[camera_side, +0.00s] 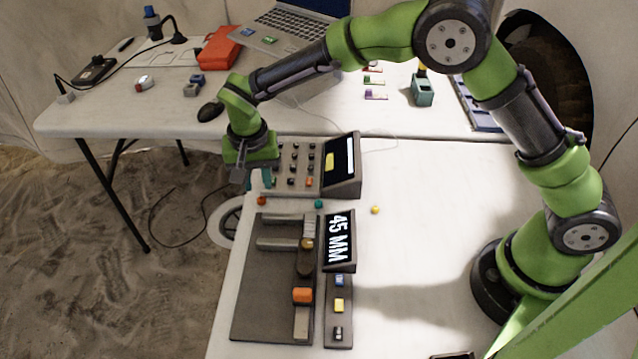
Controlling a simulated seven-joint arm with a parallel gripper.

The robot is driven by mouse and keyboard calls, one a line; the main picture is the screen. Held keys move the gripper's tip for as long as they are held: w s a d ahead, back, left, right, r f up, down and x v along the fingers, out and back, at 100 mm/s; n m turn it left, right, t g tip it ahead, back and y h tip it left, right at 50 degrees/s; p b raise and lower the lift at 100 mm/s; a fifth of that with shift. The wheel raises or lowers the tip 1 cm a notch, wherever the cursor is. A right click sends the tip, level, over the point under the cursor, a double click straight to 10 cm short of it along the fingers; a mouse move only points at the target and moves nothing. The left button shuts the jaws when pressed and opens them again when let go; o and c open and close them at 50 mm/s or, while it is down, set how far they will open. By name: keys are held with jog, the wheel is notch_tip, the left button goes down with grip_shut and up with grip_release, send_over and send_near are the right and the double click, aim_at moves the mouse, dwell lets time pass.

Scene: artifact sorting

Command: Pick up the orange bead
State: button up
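A grey panel with several small pieces and a display (342,168) stands right of my gripper. A measuring device (268,320) with an orange block (303,295) and a "45 MM" display (339,241) lies in front. The table's right part is mostly clear.

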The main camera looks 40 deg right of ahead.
aim_at(261, 198)
notch_tip(261, 198, down, 5)
jog(key=shift+w+d, duration=0.1)
grip_shut()
jog(key=shift+r, duration=0.2)
